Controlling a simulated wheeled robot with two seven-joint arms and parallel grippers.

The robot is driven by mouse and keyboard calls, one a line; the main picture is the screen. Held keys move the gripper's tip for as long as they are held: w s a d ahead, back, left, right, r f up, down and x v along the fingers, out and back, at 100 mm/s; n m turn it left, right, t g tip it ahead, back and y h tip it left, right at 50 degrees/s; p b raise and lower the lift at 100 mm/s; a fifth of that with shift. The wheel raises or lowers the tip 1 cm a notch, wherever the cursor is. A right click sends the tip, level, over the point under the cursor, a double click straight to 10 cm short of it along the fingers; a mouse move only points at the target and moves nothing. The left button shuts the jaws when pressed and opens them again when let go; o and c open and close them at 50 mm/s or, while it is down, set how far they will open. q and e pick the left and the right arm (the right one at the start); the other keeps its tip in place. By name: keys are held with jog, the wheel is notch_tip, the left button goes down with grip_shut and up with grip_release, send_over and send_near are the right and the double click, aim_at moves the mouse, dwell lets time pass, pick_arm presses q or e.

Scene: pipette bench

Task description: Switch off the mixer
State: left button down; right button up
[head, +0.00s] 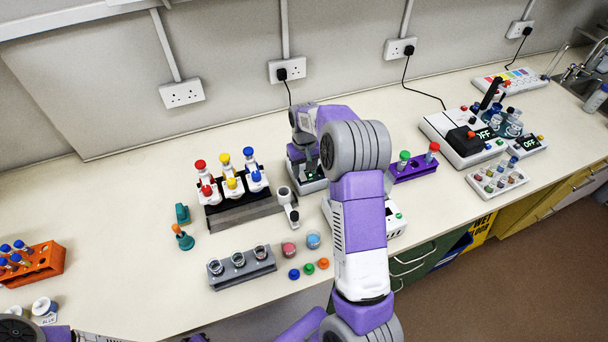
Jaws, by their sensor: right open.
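A small white and dark device (309,184) with a lit green spot on its front stands at mid-bench; it looks like the mixer. My right forearm and wrist hide much of its upper and right side. My right gripper (303,146) is at its top, pointing down, and is open with nothing seen in it. I cannot tell whether its fingers touch the device. My left arm shows only in the bottom left corner; its fingertips are out of the frame.
A white box with a green button (397,216) is partly behind my right arm. A pipette stand (245,213), a grey beaker rack (243,271), a purple tube rack (413,170) and an orange rack (38,266) stand around. At right are devices reading OFF (530,143).

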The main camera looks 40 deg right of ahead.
aim_at(304, 180)
jog(key=shift+f, duration=1.5)
